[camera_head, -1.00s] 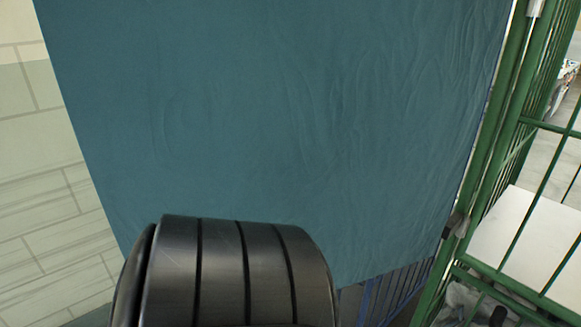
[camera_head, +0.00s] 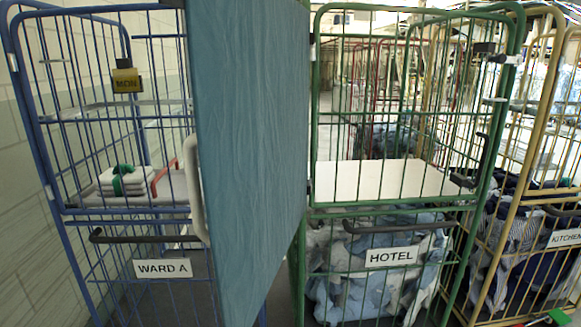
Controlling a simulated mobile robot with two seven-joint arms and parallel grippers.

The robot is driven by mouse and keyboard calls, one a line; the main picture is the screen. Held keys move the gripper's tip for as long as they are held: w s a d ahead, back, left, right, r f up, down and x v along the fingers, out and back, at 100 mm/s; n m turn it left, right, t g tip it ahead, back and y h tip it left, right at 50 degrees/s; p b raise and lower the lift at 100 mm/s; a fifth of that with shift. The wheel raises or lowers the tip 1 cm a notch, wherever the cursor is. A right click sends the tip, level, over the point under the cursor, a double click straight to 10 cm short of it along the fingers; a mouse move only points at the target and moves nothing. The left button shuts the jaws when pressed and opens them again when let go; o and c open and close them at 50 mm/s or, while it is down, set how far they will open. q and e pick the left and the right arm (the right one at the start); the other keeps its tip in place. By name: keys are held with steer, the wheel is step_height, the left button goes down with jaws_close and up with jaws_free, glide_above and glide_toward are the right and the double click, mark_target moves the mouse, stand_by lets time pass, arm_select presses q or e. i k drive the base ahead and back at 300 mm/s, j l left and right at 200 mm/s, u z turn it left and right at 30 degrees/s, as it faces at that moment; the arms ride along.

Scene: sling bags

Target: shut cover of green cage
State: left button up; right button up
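The green cage (camera_head: 318,100) stands right of centre in the head view, with a HOTEL sign (camera_head: 391,257) on its front. A teal cover panel (camera_head: 250,130) stands upright at the cage's left side and sticks out toward me, swung open. Its far edge runs along the cage's left post. A pale upright handle (camera_head: 195,190) shows at the panel's near left edge. The cage front is uncovered, showing a white shelf (camera_head: 385,178) and bundled pale blue and white cloth (camera_head: 375,295) below. Neither of my grippers shows in the view.
A blue cage (camera_head: 40,155) with a WARD A sign (camera_head: 162,268) stands left, holding folded white cloths (camera_head: 122,180). A yellow cage (camera_head: 497,235) stands close on the right. The panel partly hides the blue cage.

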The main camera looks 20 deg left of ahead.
mark_target(248, 60)
steer(key=i+j, duration=0.1)
steer(key=j, duration=1.3)
steer(key=i+z, duration=0.05)
steer(key=i, duration=0.05)
